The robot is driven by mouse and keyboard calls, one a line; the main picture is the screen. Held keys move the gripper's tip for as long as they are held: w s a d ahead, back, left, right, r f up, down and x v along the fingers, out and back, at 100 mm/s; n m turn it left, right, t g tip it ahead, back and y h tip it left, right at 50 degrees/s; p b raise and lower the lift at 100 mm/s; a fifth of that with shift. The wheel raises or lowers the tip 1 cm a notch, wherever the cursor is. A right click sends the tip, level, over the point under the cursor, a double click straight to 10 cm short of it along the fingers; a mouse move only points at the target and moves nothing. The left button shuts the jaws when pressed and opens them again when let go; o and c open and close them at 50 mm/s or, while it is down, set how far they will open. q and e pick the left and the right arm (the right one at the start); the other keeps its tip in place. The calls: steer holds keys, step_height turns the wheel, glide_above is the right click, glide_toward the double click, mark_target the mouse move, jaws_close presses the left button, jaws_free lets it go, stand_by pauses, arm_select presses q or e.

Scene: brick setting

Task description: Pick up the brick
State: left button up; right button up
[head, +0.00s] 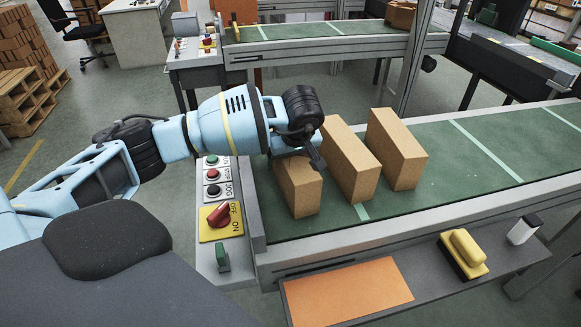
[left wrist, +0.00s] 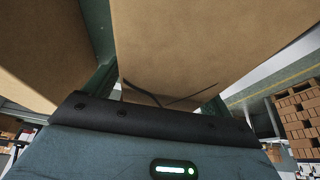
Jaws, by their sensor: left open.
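Three tan bricks stand on the green conveyor belt in the head view: a left brick (head: 298,190), a middle brick (head: 350,162) and a right brick (head: 397,150). My left gripper (head: 301,154) is at the upper part of the left brick and covers some of its top. In the left wrist view, a brick face (left wrist: 200,45) lies between the two open fingers, and another brick (left wrist: 45,45) fills the left side. Whether the fingers touch the brick is unclear. My right gripper is out of view.
The conveyor belt (head: 475,165) is clear right of the bricks. A control panel (head: 216,205) with buttons and a red switch borders its left end. An orange sheet (head: 345,290), a yellow-handled tool (head: 463,252) and a small white block (head: 524,229) lie on the front shelf.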

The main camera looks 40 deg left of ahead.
arm_select(q)
steer(key=shift+c, duration=0.3)
jaws_close()
steer(key=shift+w+r, duration=0.1)
steer(key=shift+r, duration=0.3)
step_height(320, 180, up, 10)
steer(key=shift+f, duration=0.2)
stand_by(0.3)
